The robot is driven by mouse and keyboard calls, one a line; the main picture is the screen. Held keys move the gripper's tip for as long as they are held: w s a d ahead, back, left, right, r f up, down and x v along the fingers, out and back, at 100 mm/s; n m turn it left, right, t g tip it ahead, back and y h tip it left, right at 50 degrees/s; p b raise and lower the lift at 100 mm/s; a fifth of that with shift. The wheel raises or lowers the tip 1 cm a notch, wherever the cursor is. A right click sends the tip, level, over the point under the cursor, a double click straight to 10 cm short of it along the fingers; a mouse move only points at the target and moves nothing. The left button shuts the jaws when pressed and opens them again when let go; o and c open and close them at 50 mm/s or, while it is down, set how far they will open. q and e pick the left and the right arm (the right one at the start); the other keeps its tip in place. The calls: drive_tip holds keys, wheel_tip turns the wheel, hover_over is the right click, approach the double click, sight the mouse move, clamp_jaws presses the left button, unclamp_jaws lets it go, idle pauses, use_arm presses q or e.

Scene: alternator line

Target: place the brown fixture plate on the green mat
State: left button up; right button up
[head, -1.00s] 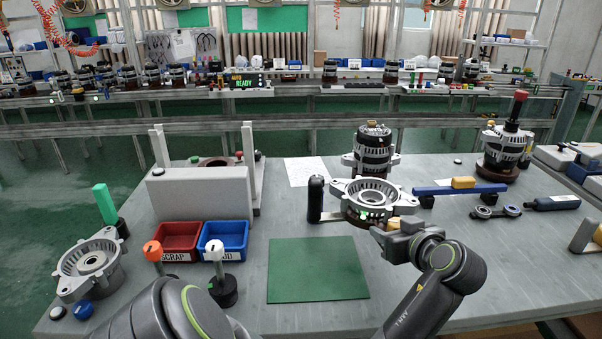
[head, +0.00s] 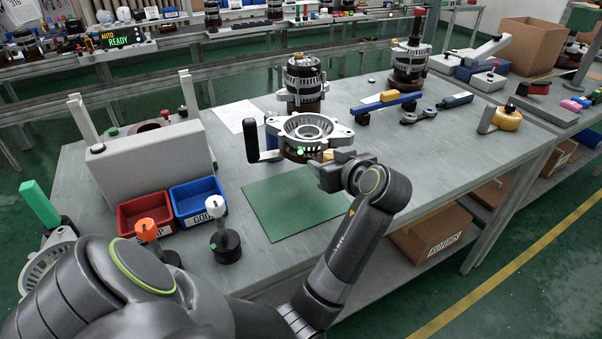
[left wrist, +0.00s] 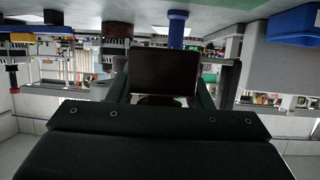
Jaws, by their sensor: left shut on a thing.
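The brown fixture plate (left wrist: 165,72) fills the space between the fingers of my left gripper in the left wrist view. My left gripper (head: 326,168) is shut on it, just in front of and below a silver housing on the work table. In the head view the plate is mostly hidden by the gripper and the housing, so I cannot tell whether it touches anything. The green mat (head: 285,210) lies flat and bare on the table, in front of and below the gripper. My right gripper is not in view.
The silver housing (head: 310,128) has a black handle (head: 252,138) at its left. An alternator (head: 304,80) stands behind it. Red (head: 143,212) and blue (head: 196,197) bins and a white-topped post (head: 220,220) are left of the mat.

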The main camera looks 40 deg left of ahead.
use_arm(q)
hover_over(326, 205)
wheel_tip(326, 205, down, 5)
drive_tip(key=shift+w+r, duration=0.1)
drive_tip(key=shift+a+f, duration=0.1)
drive_tip(key=shift+f, duration=2)
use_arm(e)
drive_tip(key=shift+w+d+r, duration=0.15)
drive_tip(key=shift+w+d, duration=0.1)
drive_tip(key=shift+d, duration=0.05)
use_arm(q)
drive_tip(key=shift+f, duration=0.15)
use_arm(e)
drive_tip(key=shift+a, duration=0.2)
use_arm(q)
drive_tip(key=o, duration=1.4)
drive_tip(key=shift+o, duration=0.2)
